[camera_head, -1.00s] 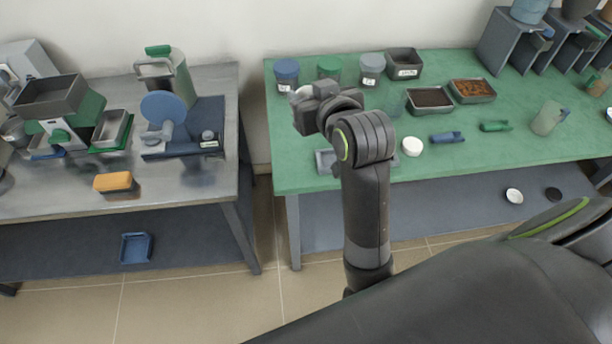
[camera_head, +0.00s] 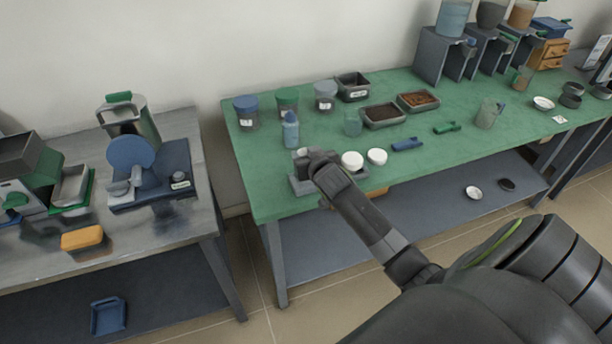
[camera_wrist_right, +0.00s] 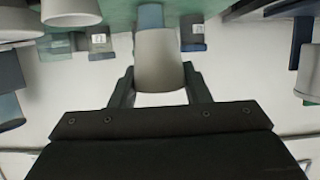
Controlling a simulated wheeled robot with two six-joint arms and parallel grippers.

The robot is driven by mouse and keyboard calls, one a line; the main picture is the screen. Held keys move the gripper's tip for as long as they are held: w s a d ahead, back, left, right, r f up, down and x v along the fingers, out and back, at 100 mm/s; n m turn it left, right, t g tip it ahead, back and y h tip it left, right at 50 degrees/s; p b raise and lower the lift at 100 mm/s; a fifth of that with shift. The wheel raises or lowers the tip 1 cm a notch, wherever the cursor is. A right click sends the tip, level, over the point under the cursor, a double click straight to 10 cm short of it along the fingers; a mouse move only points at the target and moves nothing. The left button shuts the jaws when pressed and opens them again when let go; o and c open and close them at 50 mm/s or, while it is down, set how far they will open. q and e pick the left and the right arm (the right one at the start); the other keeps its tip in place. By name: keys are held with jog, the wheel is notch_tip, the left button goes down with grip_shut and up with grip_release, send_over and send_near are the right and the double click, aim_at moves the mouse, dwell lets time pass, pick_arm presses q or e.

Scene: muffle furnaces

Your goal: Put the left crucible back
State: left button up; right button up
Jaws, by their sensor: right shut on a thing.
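My right gripper (camera_head: 307,158) is over the front left part of the green table, at a small grey tray-like piece (camera_head: 301,187). In the right wrist view my right gripper (camera_wrist_right: 158,85) is shut on a pale grey, tapered crucible (camera_wrist_right: 160,58). In the head view the gripper mostly hides the held crucible, and I cannot tell whether it touches the grey piece. Two white round pieces (camera_head: 352,160) (camera_head: 377,157) stand just right of the gripper. White cups also show at the upper left of the right wrist view (camera_wrist_right: 70,8). My left gripper is not in view.
A blue bottle (camera_head: 291,130) stands just behind the gripper. Lidded jars (camera_head: 247,113) and dark trays (camera_head: 383,117) stand farther back. A blue scoop (camera_head: 407,144) lies to the right. A separate grey table (camera_head: 150,225) with equipment is at the left, across a gap.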

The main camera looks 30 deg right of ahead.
notch_tip(320, 180, down, 6)
jog(key=shift+f, duration=0.25)
jog(key=shift+f, duration=0.2)
jog(key=o, duration=0.7)
jog(key=shift+r, duration=0.15)
jog(key=shift+r, duration=0.15)
jog(key=v, duration=1.2)
